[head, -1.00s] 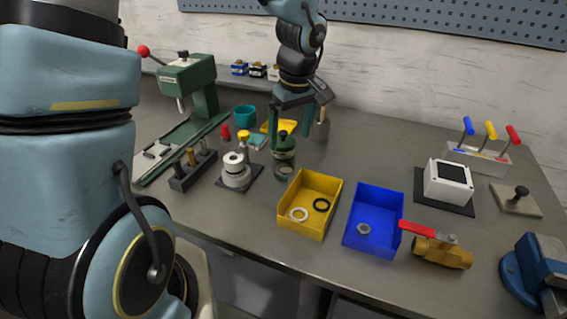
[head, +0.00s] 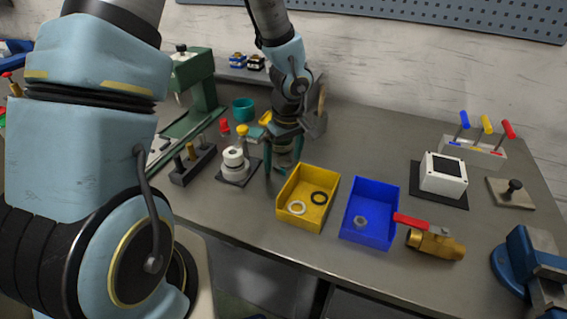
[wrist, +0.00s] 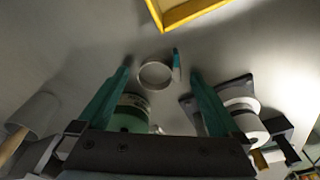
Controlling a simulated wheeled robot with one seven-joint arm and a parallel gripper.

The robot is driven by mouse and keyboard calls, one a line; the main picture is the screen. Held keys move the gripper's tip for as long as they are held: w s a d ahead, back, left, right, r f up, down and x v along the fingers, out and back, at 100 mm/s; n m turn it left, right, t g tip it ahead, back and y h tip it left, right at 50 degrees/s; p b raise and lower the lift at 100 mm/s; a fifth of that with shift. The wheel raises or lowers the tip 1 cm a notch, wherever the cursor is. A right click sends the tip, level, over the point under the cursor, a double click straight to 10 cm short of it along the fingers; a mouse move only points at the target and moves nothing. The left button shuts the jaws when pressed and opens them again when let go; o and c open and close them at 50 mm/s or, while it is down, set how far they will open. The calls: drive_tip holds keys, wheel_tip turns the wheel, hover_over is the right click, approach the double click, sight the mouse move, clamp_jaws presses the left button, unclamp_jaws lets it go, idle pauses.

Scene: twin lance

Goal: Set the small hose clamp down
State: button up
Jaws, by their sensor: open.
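The small hose clamp (wrist: 142,76), a thin pale metal ring with a teal-tipped screw part at its right, shows in the wrist view near the grey bench top. It lies between the tips of my gripper (wrist: 161,69), with a gap on each side. My gripper is open, its two teal fingers pointing down. In the head view my gripper (head: 283,172) is low over the bench, left of the yellow bin, and the clamp cannot be made out there. A green-banded jar (wrist: 130,112) shows between the fingers in the wrist view, nearer the palm.
The yellow bin (head: 287,213) holds a white ring and a black ring. The blue bin (head: 384,239) holds a nut. A white cylindrical fixture (head: 234,163) stands close left of my gripper. A brass valve (head: 435,244) with a red handle is at the right.

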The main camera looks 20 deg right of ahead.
drive_tip(key=shift+r, duration=0.1)
drive_tip(key=c, duration=1.5)
